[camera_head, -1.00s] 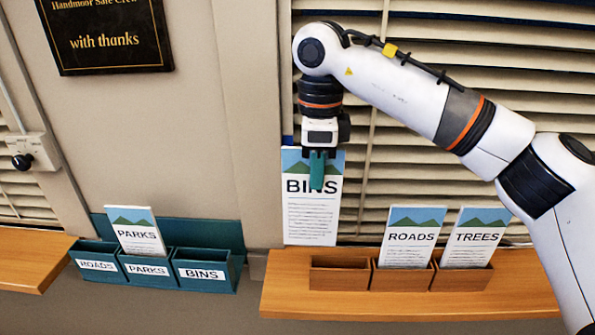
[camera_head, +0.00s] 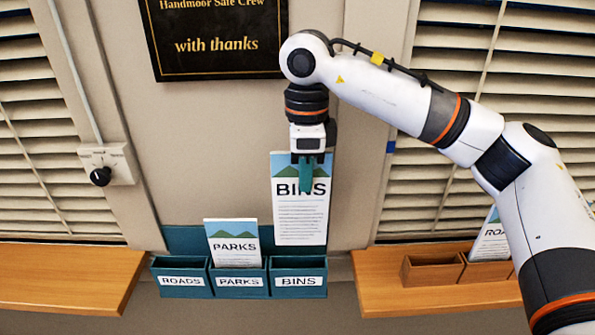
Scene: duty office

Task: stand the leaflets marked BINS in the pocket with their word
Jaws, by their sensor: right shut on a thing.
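The BINS leaflets (camera_head: 302,220) hang upright from my right gripper (camera_head: 308,178), which is shut on their top part. They are in front of the teal rack's back panel, with their lower edge above the pocket labelled BINS (camera_head: 299,282). That pocket is the right one of three and looks empty. The middle pocket, labelled PARKS (camera_head: 240,283), holds a PARKS leaflet (camera_head: 234,254). The left pocket, labelled ROADS (camera_head: 182,281), looks empty. My left gripper is not in view.
A wooden holder (camera_head: 416,270) on the right shelf has an empty left pocket and a ROADS leaflet (camera_head: 489,243), partly behind my right arm. A wall knob (camera_head: 101,176) is at left. A black plaque (camera_head: 215,45) hangs above the rack, close to my right arm.

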